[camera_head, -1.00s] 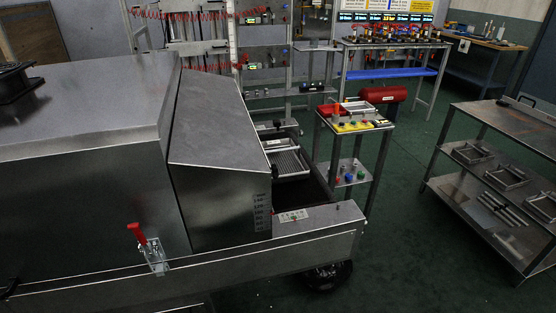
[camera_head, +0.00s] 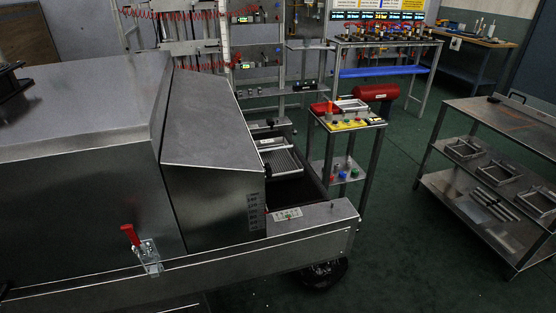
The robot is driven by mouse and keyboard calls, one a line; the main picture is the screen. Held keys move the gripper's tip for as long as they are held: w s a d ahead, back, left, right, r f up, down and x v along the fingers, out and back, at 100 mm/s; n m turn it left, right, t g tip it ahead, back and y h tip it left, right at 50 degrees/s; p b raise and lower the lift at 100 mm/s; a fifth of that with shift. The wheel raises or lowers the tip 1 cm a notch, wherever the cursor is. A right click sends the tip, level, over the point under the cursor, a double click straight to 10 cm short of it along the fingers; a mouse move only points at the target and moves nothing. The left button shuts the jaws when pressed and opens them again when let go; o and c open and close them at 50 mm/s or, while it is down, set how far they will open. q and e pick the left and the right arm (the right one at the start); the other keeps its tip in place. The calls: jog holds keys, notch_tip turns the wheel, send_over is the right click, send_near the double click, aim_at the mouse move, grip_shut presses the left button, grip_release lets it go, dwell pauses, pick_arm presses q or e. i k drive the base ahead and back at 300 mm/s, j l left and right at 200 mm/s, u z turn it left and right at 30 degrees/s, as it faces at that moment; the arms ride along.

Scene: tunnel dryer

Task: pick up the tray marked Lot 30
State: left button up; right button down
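A metal tray (camera_head: 281,162) with a ribbed or slatted surface lies on the dryer's dark outfeed belt (camera_head: 297,190), just outside the hood. A small pale label shows at its far end, but the writing is too small to read, so I cannot tell whether it is Lot 30. The dryer hood (camera_head: 211,119) stands to the left of the tray and may hide more of the belt. Neither of my grippers is in view.
A small stand (camera_head: 348,124) with a yellow panel and coloured knobs stands right of the belt. A red cylinder (camera_head: 376,93) is behind it. A metal cart (camera_head: 500,128) with frames on its lower shelf stands at right. Green floor (camera_head: 400,190) lies clear between.

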aim_at(285, 164)
jog(key=i+l+z, duration=0.15)
jog(key=l+z, duration=0.2)
jog(key=i+l+z, duration=0.35)
jog(key=l, duration=0.2)
jog(key=i+l+z, duration=0.15)
jog(key=l+z, duration=0.2)
jog(key=i+l, duration=0.2)
jog(key=i, duration=0.2)
jog(key=i+l+u, duration=0.1)
jog(key=i, duration=0.25)
jog(key=i+l, duration=0.3)
jog(key=i+u, duration=0.25)
jog(key=u, duration=0.2)
jog(key=i+l+u, duration=0.15)
jog(key=u, duration=0.3)
jog(key=i+l+u, duration=0.2)
jog(key=i+u, duration=0.25)
jog(key=k, duration=0.1)
